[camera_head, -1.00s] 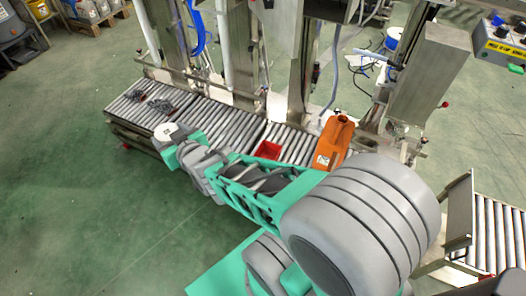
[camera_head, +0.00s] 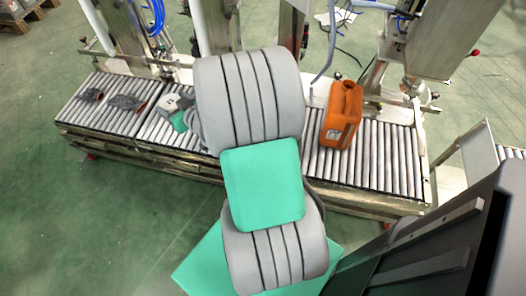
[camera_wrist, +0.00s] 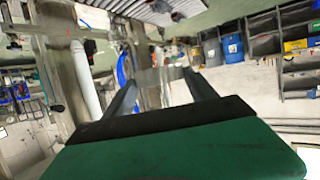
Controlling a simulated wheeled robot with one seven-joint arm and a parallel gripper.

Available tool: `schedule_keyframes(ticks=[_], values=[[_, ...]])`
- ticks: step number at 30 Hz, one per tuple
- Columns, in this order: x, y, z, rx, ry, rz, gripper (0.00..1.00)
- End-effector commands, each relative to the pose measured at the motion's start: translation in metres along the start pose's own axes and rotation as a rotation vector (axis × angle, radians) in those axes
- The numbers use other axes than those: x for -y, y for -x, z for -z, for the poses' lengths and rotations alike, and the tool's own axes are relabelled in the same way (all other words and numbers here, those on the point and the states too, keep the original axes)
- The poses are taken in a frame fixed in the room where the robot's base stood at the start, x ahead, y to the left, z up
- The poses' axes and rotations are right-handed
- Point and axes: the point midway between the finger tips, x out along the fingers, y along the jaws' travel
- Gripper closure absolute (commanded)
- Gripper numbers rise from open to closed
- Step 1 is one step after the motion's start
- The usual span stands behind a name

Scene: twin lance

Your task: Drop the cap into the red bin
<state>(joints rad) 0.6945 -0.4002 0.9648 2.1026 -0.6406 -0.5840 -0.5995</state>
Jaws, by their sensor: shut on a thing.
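My gripper (camera_wrist: 160,78) shows in the wrist view with its two fingers reaching forward, apart from each other. It is shut on a pale grey thing, the cap (camera_wrist: 160,74), which blends into the background, so its outline is hard to make out. In the head view my arm covers the middle of the conveyor, and the end of the arm is over its left part. The fingertips and the cap cannot be made out there. The red bin, seen earlier on the conveyor left of the orange canister, is hidden behind my arm now.
An orange canister (camera_head: 342,115) stands on the roller conveyor (camera_head: 375,155), right of my arm. Dark crumpled things (camera_head: 124,102) lie on the conveyor's left end. Steel posts (camera_head: 217,25) rise behind it. Green floor (camera_head: 60,225) is free at front left.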

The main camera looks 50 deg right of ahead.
Motion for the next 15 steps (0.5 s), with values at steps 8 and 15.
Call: schedule_keyframes(ticks=[8,15], values=[[-0.152,-0.013,-0.147,-0.001,-0.036,-0.095,0.73],[-0.25,0.029,-0.224,-0.002,-0.059,-0.171,0.73]])
